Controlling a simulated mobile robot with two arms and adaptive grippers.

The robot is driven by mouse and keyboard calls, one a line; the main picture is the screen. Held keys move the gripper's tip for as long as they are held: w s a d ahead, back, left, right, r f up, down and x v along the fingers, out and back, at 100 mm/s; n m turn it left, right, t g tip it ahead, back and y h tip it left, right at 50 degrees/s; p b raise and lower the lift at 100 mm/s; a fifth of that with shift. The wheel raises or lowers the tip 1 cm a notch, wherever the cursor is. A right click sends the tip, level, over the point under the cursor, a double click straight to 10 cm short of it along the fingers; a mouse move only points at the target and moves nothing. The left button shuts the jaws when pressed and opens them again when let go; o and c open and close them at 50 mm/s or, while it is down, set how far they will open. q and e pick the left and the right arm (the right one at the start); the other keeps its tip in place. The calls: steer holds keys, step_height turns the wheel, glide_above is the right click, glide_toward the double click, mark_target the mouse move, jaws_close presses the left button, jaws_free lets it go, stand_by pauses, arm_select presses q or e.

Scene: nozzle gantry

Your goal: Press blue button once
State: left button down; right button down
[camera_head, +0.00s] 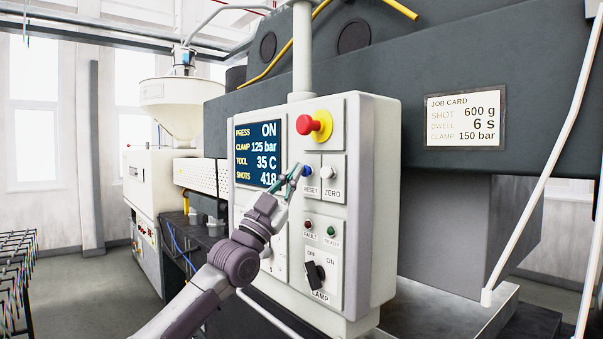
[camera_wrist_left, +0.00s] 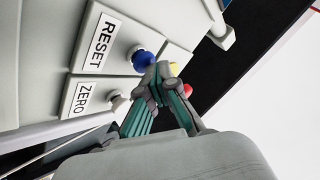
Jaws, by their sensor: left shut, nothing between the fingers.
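The blue button (camera_head: 307,171) sits on the white control panel (camera_head: 371,200), above the RESET label. It also shows in the left wrist view (camera_wrist_left: 143,58). My left gripper (camera_head: 297,168) is shut and empty. Its fingertips are right beside the blue button in the head view. In the left wrist view the closed fingertips (camera_wrist_left: 158,72) overlap the edge of the blue button; I cannot tell whether they touch it. My right gripper is in neither view.
A white button (camera_head: 326,172) labelled ZERO is just right of the blue one. A red emergency knob (camera_head: 308,125) on a yellow base sits above. A display (camera_head: 257,152) is at the left, and a black rotary switch (camera_head: 314,272) is below. A white hose (camera_head: 545,160) hangs at the right.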

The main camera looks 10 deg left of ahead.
arm_select(q)
steer(key=shift+s+a+f+b, duration=0.15)
steer(key=shift+s+a+b, duration=0.2)
steer(key=shift+s, duration=0.2)
steer(key=shift+a, duration=0.1)
steer(key=s+a+b, duration=0.1)
steer(key=s, duration=0.1)
steer(key=s+a+b, duration=0.1)
steer(key=s+a, duration=0.1)
stand_by(0.9)
